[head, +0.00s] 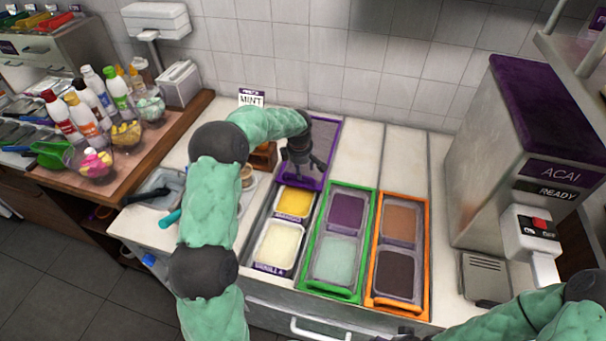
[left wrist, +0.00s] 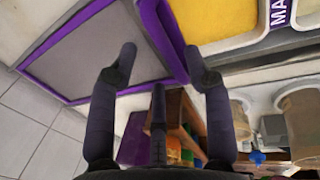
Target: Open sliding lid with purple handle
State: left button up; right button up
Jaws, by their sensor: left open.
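The sliding lid with the purple frame (head: 327,133) lies at the back of the left topping bay, its grey panel partly behind my left arm. Its purple handle (head: 307,183) is at the front edge, just behind the uncovered yellow tub (head: 295,203) and cream tub (head: 280,247). My left gripper (head: 304,170) is open above this edge.
Green-framed (head: 345,297) and orange-framed (head: 398,307) topping bays lie to the right. The acai machine (head: 500,170) stands farther right. A MINT sign (head: 251,99) and small containers stand behind and beside my left arm. Bottles and bowls crowd the left wooden counter (head: 140,150).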

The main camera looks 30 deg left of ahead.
aim_at(303, 176)
pick_arm(q)
jog(key=shift+w+f, duration=0.2)
jog(key=shift+f, duration=0.7)
jog(key=shift+w+f, duration=0.15)
jog(key=shift+f, duration=0.75)
grip_shut()
